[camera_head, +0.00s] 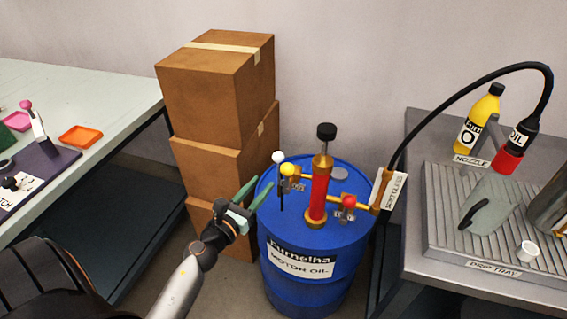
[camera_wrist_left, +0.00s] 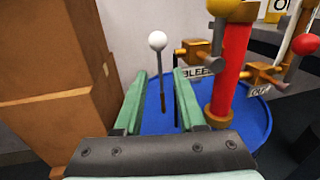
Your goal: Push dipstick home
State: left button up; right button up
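The dipstick (camera_head: 278,158) has a white ball knob on a thin dark rod and stands upright out of the top of the blue motor oil drum (camera_head: 283,225). It also shows in the left wrist view (camera_wrist_left: 157,41), with its rod seen between my finger tips. Some of its shaft stands above the drum lid. My left gripper (camera_head: 252,191) is open and empty, its green fingers spread at the left edge of the drum, pointing at the dipstick. In the left wrist view its fingers (camera_wrist_left: 160,75) lie either side of the rod, with no contact visible. My right gripper is not in view.
The red pump (camera_head: 319,190) rises from the drum lid, with a yellow-knobbed valve (camera_head: 287,170) close beside the dipstick and a red-knobbed valve (camera_head: 349,202) at right. Stacked cardboard boxes (camera_head: 215,90) stand behind and left. A drip tray (camera_head: 450,245) is on the right bench.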

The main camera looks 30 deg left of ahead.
pick_arm(q)
jog(key=w, duration=1.2)
jog(key=shift+w+a, duration=0.25)
jog(key=shift+a, duration=0.05)
grip_shut()
dwell(1.0)
